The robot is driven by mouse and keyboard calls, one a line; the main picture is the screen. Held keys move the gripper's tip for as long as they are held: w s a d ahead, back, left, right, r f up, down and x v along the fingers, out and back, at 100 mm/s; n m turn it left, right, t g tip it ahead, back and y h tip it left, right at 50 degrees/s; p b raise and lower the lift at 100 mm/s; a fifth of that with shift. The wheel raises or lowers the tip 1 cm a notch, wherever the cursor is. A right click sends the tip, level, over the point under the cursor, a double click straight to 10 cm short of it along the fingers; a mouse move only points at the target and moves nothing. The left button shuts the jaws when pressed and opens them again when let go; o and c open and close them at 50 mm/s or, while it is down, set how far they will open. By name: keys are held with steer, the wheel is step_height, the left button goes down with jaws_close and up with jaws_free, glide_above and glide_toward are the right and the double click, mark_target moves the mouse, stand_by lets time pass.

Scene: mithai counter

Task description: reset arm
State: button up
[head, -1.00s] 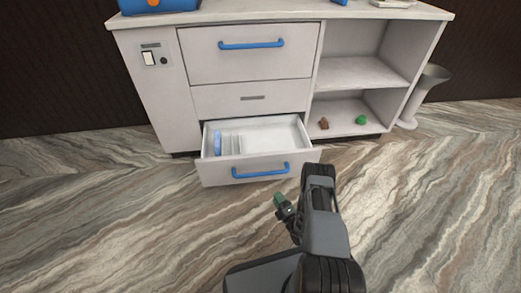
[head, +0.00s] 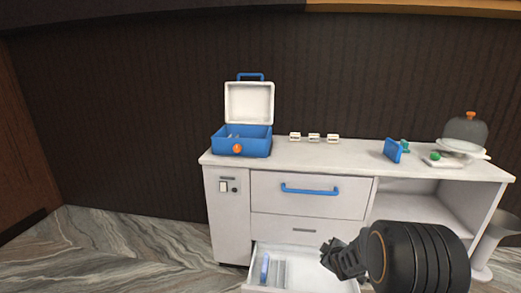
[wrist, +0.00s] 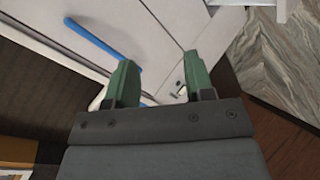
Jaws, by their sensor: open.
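My gripper (wrist: 160,82) is open and empty in the wrist view, its two green fingers spread apart with the white cabinet front behind them. In the head view my arm comes in at the lower right, in front of the counter (head: 290,162). The fingertips are hidden there. The open bottom drawer (head: 318,285) shows beside the dark wrist, partly cut off by the frame's lower edge.
On the counter stand an open blue box (head: 262,144), several small white blocks (head: 314,138), a blue tablet-like panel (head: 392,150) and a domed stand (head: 465,130). A light blue item (head: 265,268) lies in the drawer. A grey pedestal bin (head: 490,245) stands at right.

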steer(key=s+a+r+m+g+p, duration=0.1)
steer(key=s+a+r+m+p, duration=0.25)
steer(key=r, duration=0.55)
steer(key=s+d+r+m+g+p, duration=0.15)
steer(key=s+r+p, duration=0.35)
steer(key=r, duration=0.5)
steer(key=s+a+r+m+g+p, duration=0.2)
steer(key=s+r, duration=0.3)
steer(key=s, duration=0.4)
steer(key=s+a+r+m+g+p, duration=0.2)
steer(key=s+r, duration=0.4)
steer(key=s, duration=0.3)
steer(key=a+m+p, duration=0.1)
steer(key=m+p, duration=0.1)
steer(key=shift+s+a+r+y+p, duration=0.2)
steer(key=shift+a+r+y+p, duration=0.1)
steer(key=shift+a, duration=0.1)
